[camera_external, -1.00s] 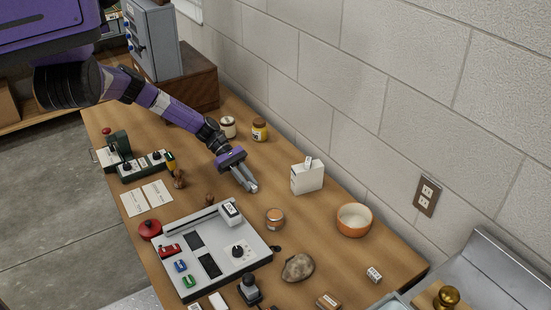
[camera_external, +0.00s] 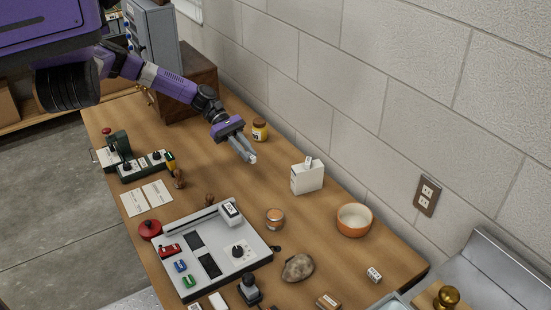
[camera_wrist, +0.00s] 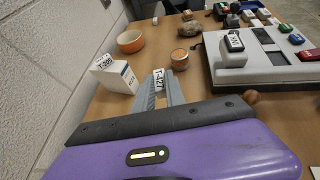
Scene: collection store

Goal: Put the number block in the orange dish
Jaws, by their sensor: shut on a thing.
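A small white number block (camera_wrist: 158,80), its label reading something like T-427, sits between my fingertips in the wrist view. In the external view, my gripper (camera_external: 248,155) is shut on this block, which shows as a pale bit (camera_external: 253,159) at the tips. The block is held above the table, with no contact with anything below visible. The orange dish (camera_external: 354,229) stands to the right on the table near the wall, apart from my gripper. It looks empty and has a pale inside. It also shows at upper left in the wrist view (camera_wrist: 130,46).
A white box (camera_external: 307,179) with a labelled block on top stands between my gripper and the dish. A copper-coloured round container (camera_external: 275,219), a rock (camera_external: 298,268) and a grey control panel (camera_external: 212,252) stand nearer the front. A yellow-labelled jar (camera_external: 260,130) is behind my gripper.

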